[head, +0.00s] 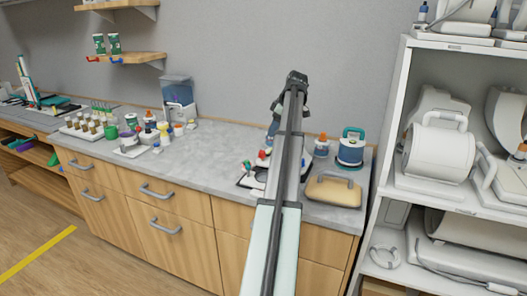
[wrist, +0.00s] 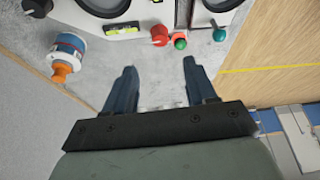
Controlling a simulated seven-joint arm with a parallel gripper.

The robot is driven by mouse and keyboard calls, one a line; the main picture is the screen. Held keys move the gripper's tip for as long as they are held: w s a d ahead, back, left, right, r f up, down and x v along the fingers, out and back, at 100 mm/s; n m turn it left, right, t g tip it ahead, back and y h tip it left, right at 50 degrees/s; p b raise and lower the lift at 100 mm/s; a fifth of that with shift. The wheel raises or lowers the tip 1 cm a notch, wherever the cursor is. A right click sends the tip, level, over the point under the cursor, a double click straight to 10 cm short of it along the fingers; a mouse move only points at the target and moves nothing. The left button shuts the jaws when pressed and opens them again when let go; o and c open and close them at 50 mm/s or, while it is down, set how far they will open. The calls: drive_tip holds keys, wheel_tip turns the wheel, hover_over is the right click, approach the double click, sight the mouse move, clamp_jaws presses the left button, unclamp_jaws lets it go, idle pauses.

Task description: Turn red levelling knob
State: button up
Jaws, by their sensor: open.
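The red knob (wrist: 159,35) shows near the top middle of the wrist view, at the edge of a white device (wrist: 140,15) with dark ring-shaped parts and a small yellow-green level vial (wrist: 121,30). My gripper (wrist: 160,75) is open and empty. Its two dark fingers are spread apart on either side of the knob's line in the picture, with the knob beyond the fingertips and not touched. In the head view the white device (head: 250,180) is partly hidden behind my arm, and my gripper cannot be made out there.
A jar with an orange cap (wrist: 63,70) stands to the left.

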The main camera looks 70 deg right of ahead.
sight(263, 152)
drive_tip(key=x, duration=1.2)
clamp_jaws()
idle(0.3)
